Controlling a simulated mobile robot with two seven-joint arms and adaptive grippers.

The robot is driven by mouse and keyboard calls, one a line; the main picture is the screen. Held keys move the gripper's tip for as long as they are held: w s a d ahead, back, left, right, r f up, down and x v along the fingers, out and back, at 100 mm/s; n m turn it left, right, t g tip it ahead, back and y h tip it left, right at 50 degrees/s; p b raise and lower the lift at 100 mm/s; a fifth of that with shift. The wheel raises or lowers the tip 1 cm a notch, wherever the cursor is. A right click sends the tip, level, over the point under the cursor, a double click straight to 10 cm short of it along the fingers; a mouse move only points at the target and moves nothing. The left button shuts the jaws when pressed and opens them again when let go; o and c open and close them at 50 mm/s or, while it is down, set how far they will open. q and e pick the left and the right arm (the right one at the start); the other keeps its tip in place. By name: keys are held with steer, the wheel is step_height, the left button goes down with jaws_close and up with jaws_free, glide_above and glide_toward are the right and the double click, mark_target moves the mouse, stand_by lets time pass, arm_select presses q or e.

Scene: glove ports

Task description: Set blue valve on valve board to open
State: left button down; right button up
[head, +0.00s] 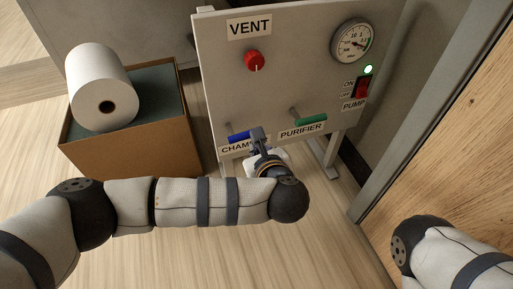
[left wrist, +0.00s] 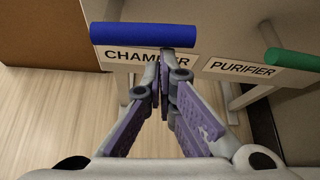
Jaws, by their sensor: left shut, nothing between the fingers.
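The blue valve (head: 238,137) is a bar handle low on the valve board (head: 225,80), above the CHAMBER label. In the left wrist view the blue valve (left wrist: 143,34) lies horizontally across the top. My left gripper (head: 257,132) is shut and empty, at the right end of the blue handle. In the left wrist view its fingertips (left wrist: 166,54) meet just below the handle's right part, over the label; I cannot tell whether they touch it. Part of the CHAMBER label is hidden by the gripper. My right arm shows at lower right; its gripper is out of view.
The green PURIFIER valve (head: 311,120) is right of the gripper. Above are a red VENT knob (head: 254,61), a gauge (head: 353,42), a lit green lamp (head: 368,69) and a red pump switch (head: 362,87). A cardboard box (head: 130,150) with a white roll (head: 100,75) stands left.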

mark_target(247, 134)
arm_select(q)
steer(key=shift+r+n+h, duration=0.3)
steer(key=shift+n+h, duration=0.1)
steer(key=r+n+h, duration=0.1)
steer(key=a+r+n+t+h+p, duration=0.1)
steer(key=r, duration=0.1)
steer(key=r+n+t+p, duration=0.1)
steer(key=r, duration=0.1)
steer(key=shift+s+a+h, duration=0.25)
steer(key=shift+a+h, duration=0.1)
steer(key=shift+h, duration=0.05)
stand_by(0.8)
steer(key=shift+s+a+r+p, duration=0.1)
steer(key=shift+a+p, duration=0.2)
stand_by(0.6)
steer(key=shift+d, duration=0.1)
stand_by(0.6)
